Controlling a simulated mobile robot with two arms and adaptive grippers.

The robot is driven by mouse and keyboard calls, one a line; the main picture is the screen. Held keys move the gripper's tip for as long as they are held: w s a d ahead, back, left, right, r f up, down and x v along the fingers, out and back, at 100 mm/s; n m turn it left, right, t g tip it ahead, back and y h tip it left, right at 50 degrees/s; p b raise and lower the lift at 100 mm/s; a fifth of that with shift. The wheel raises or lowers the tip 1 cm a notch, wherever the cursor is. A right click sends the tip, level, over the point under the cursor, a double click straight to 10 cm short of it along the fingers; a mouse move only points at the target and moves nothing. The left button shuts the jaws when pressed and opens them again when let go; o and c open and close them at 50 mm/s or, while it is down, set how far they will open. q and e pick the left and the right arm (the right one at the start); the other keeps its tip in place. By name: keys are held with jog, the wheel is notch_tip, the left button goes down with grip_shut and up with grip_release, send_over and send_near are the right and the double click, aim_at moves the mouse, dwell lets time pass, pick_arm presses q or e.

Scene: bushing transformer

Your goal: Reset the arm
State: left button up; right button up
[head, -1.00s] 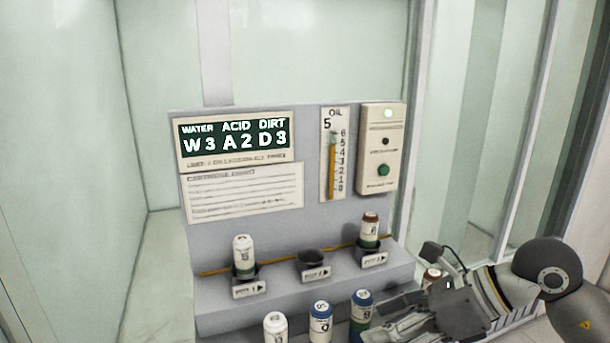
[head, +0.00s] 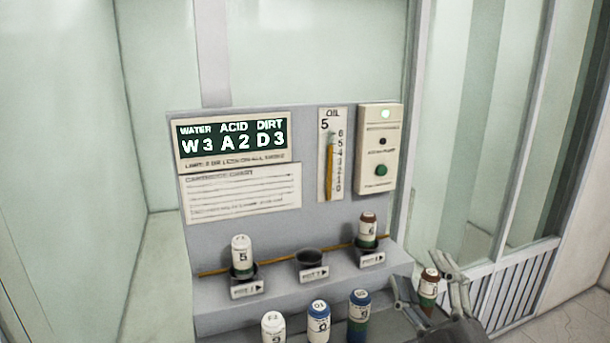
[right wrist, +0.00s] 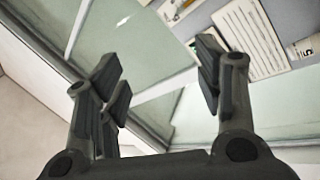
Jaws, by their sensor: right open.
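My right gripper (head: 430,292) is low at the right in the head view, in front of the grey panel's right end. Its fingers are spread, with nothing seen held between them. In the right wrist view the same gripper (right wrist: 160,85) has its fingers wide apart with empty space between. A brown-capped cartridge (head: 428,290) shows between the fingers in the head view; whether they touch it I cannot tell. My left gripper is not seen.
The grey panel (head: 310,225) carries a green display (head: 232,136), an oil gauge (head: 331,155) and a button box (head: 379,150). Cartridges stand in the left port (head: 242,256) and right port (head: 367,230); the middle port (head: 309,257) is empty. Several cartridges (head: 318,322) stand in front. Glass walls surround it.

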jog(key=s+d+f+m+g+h, duration=0.2)
jog(key=f+m+g, duration=0.1)
jog(key=f, duration=0.5)
jog(key=s+d+f+m+g+h, duration=0.2)
jog(key=f+m+g, duration=0.15)
jog(key=f, duration=0.35)
jog(key=s+d+f+m+g+h, duration=0.2)
jog(key=f+m+g, duration=0.1)
jog(key=f, duration=0.5)
jog(key=s+a+f+m+g+y, duration=0.1)
jog(key=s+a+f+g, duration=0.1)
jog(key=s+f+g, duration=0.45)
jog(key=s+a+f+m+g+y, duration=0.1)
jog(key=s+a+f+g, duration=0.15)
jog(key=s+f, duration=0.7)
jog(key=s+f+g, duration=0.1)
jog(key=s+f, duration=0.1)
jog(key=f, duration=0.9)
jog(key=s+f+g, duration=0.1)
jog(key=s+f, duration=0.1)
jog(key=f, duration=1)
jog(key=s+d+f, duration=0.3)
jog(key=s+f, duration=1.3)
jog(key=shift+s+d+g, duration=0.15)
jog(key=shift+s+g, duration=0.2)
jog(key=shift+g, duration=0.1)
